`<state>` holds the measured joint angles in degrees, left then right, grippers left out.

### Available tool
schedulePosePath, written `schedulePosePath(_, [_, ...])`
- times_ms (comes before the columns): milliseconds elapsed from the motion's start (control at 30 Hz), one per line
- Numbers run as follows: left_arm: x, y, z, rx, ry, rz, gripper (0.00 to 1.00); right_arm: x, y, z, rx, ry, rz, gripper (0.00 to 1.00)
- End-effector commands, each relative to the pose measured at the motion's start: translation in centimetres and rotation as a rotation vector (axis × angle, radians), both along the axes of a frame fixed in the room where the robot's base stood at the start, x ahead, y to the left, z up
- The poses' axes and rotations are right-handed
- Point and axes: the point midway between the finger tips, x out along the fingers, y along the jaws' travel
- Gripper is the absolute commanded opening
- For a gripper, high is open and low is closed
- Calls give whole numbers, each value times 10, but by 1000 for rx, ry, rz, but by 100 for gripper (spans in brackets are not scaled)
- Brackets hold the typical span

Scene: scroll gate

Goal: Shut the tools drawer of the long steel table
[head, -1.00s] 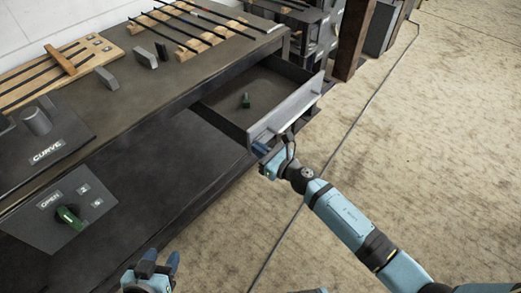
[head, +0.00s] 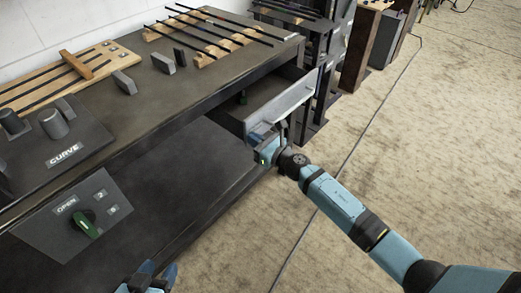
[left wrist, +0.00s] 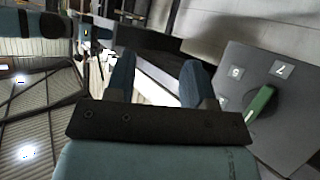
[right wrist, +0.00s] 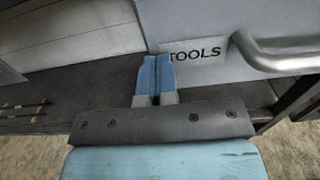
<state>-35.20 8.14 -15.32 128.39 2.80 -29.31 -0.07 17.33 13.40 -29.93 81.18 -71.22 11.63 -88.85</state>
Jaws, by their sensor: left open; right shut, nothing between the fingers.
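The long steel table (head: 165,95) runs from the lower left to the upper middle in the head view. In the right wrist view the drawer front carries a TOOLS label (right wrist: 196,53) and a bar handle (right wrist: 275,55). My right gripper (head: 260,146) is shut and empty, with its fingertips (right wrist: 154,75) at the drawer front by the label; I cannot tell whether they touch. My left gripper (head: 158,272) is open and empty, low near the table's front, away from the drawer.
Several dark rods (head: 205,33) lie on wooden racks on the tabletop. A CURVE panel (head: 62,150) and a panel with a green lever (head: 85,222) are at the left. Dark stands (head: 325,60) are behind the drawer. The floor at the right is clear.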

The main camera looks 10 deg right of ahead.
Motion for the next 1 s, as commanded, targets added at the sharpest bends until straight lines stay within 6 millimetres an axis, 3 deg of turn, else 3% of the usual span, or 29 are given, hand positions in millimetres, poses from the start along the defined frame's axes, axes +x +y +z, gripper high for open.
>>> schedulePosePath(167, [0,-3,-8,-21,-14,-3,49,37,28,-3,-1,-4,0,0])
schedulePosePath(233, [10,-11,13,-57,-100,-17,49,49,38,-3,0,-3,1,0])
schedulePosePath(400, [19,-23,38,-121,-217,-36,49,72,56,-3,0,-3,-1,0])
schedulePosePath(700, [24,-33,62,-186,-317,-52,49,92,71,-1,1,-1,-1,0])
schedulePosePath(1000, [24,-34,66,-193,-327,-53,49,95,73,4,2,-5,-2,0])
